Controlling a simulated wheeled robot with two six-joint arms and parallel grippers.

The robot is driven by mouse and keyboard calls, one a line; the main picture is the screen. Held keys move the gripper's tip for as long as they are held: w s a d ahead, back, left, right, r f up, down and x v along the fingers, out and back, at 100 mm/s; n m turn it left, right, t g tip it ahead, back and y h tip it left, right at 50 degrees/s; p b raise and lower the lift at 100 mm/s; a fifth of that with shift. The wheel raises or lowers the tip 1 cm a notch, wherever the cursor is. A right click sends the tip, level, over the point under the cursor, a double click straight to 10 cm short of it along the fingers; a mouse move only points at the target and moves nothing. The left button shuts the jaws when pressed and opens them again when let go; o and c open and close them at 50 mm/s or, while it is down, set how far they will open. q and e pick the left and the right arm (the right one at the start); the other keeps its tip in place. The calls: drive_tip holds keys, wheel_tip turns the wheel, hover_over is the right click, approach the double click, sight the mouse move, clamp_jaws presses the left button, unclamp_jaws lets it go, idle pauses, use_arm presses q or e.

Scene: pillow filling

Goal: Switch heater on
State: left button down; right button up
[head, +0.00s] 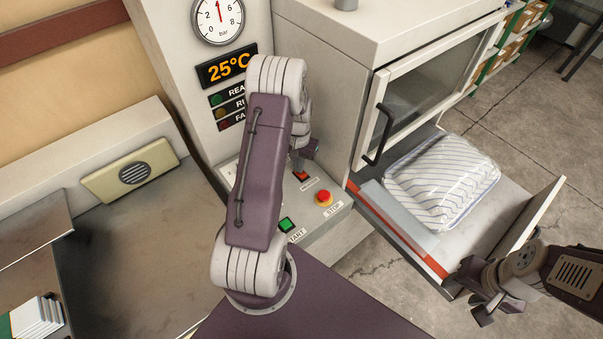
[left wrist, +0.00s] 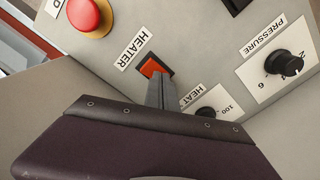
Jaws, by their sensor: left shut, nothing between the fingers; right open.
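The heater switch (left wrist: 154,67) is a small orange-red rocker in a dark frame beside the HEATER label (left wrist: 135,46) on the sloped grey panel. It also shows in the head view (head: 302,176), just below my left gripper (head: 304,158). In the left wrist view my left gripper (left wrist: 161,84) is shut and empty, its tips at the lower edge of the switch and partly covering it; I cannot tell whether they touch. The temperature display (head: 228,67) reads 25°C. My right gripper (head: 490,303) is open and empty at the lower right.
A red stop button (head: 324,197) and green start button (head: 287,224) sit close by. The HEAT knob (left wrist: 205,113) and PRESSURE knob (left wrist: 287,63) are near the switch. A striped, wrapped pillow (head: 443,180) lies on the shelf before the glass-doored chamber (head: 430,85).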

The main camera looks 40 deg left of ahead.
wheel_tip(320, 180, up, 6)
drive_tip(key=p, duration=0.5)
drive_tip(key=shift+p, duration=0.4)
